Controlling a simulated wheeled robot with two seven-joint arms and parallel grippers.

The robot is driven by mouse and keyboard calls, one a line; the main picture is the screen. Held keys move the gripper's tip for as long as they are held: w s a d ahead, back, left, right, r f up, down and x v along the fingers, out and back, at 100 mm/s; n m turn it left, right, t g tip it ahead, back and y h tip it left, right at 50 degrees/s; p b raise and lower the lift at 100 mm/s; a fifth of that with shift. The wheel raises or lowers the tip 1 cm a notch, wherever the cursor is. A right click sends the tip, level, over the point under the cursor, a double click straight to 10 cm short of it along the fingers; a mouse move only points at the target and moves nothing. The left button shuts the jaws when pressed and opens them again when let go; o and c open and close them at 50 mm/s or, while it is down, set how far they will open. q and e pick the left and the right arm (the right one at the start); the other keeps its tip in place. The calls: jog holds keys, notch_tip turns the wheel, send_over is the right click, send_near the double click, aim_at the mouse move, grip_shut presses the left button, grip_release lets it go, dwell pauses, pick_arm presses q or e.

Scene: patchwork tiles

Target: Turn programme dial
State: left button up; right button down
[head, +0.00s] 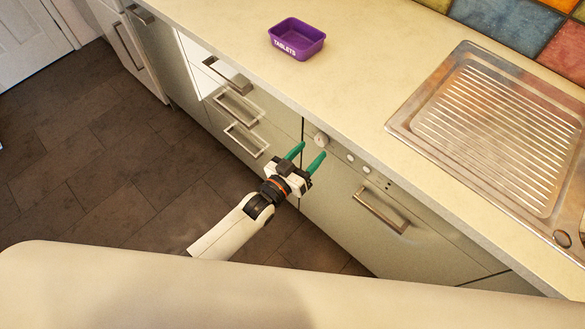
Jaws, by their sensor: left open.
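The programme dial (321,139) is a small round pale knob on the front panel of the dishwasher (345,200), just under the worktop edge. My left gripper (306,155) has green fingers that are apart with nothing seen between them. Its fingertips point up at the panel, and the dial lies just beyond them. I cannot tell whether the fingers touch the dial or the panel. My right gripper is not in view.
Smaller round buttons (358,163) sit right of the dial, above the dishwasher handle (381,209). Drawer handles (240,107) stick out to the left. A purple tablets tub (297,38) and a steel drainer (495,125) are on the worktop (370,60). The dark floor (110,150) at left is clear.

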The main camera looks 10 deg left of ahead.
pick_arm(q)
jog(key=v, duration=0.9)
jog(key=shift+b, duration=0.4)
jog(key=s+a+f+g+y, duration=0.2)
jog(key=s+a+f, duration=0.2)
jog(key=f, duration=0.5)
jog(key=s+a+f+n+g+y, duration=0.1)
jog(key=s+a+f+g+y, duration=0.2)
jog(key=f, duration=0.6)
jog(key=s+a+f+g+y, duration=0.2)
jog(key=s+a+f, duration=0.2)
jog(key=f, duration=0.5)
jog(key=s+a+f+g+y, duration=0.1)
jog(key=s+f, duration=0.3)
jog(key=s, duration=0.4)
jog(key=s+a+f+g, duration=0.3)
jog(key=s+f, duration=0.1)
jog(key=s, duration=0.4)
jog(key=s+a+f+g+y, duration=0.1)
jog(key=s+a+f+g, duration=0.1)
jog(key=s, duration=0.6)
notch_tip(320, 180, down, 2)
jog(key=shift+f+g+y, duration=0.15)
jog(key=shift+g+y, duration=0.15)
jog(key=shift+g, duration=0.3)
